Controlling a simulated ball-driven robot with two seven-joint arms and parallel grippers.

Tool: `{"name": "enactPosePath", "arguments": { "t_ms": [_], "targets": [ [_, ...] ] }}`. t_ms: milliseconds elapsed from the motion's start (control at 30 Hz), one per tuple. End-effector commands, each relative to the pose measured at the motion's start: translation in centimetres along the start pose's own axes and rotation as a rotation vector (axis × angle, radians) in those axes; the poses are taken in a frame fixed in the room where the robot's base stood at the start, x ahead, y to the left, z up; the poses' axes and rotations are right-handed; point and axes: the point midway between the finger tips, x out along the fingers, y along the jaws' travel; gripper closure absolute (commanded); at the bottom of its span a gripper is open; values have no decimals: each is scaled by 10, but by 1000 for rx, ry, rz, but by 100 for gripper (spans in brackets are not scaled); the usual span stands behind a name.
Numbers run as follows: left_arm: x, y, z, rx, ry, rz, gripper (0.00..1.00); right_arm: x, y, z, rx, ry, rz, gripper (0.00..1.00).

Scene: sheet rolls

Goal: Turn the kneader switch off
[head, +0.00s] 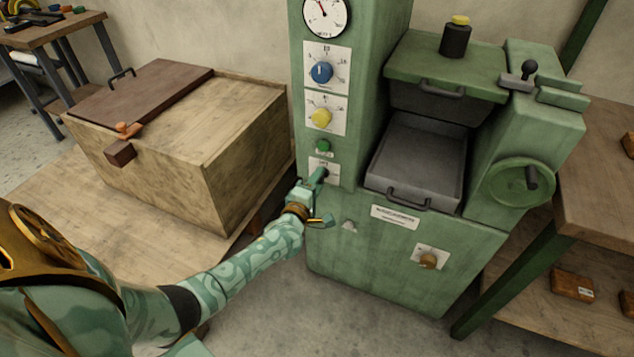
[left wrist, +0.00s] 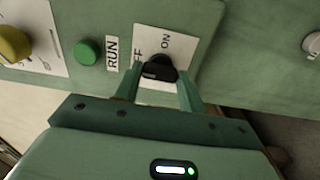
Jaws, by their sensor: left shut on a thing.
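The kneader (head: 400,245) is a green machine in the middle of the head view. Its switch is a black knob (left wrist: 158,68) on a white plate marked ON, with a second word partly hidden that ends in FF. The plate (head: 318,163) also shows in the head view, below a green button. My left gripper (head: 317,183) is at this plate and covers most of the knob there. In the left wrist view my left gripper (left wrist: 160,84) has one finger on each side of the knob and is shut on it. I cannot tell exactly which word the knob points to.
A green RUN button (left wrist: 88,52) and a yellow dial (head: 322,117) are close to the switch. A blue dial (head: 321,72) and a gauge (head: 324,14) sit higher. A wooden chest (head: 240,150) stands left of the machine. A handwheel (head: 518,184) sticks out at right.

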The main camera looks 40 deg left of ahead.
Motion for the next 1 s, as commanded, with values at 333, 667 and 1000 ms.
{"name": "enactPosePath", "arguments": {
  "t_ms": [333,667,1000],
  "targets": [
    [-1,-2,0,-5,-1,-4,83,0,-1,0,-1,0,-1,64],
    [0,-1,0,-5,0,-2,38,0,-3,0,0,1,-5,64],
    [-32,4,0,-6,-1,-1,38,-14,-2,-6,-1,18,1,64]
  ]
}}
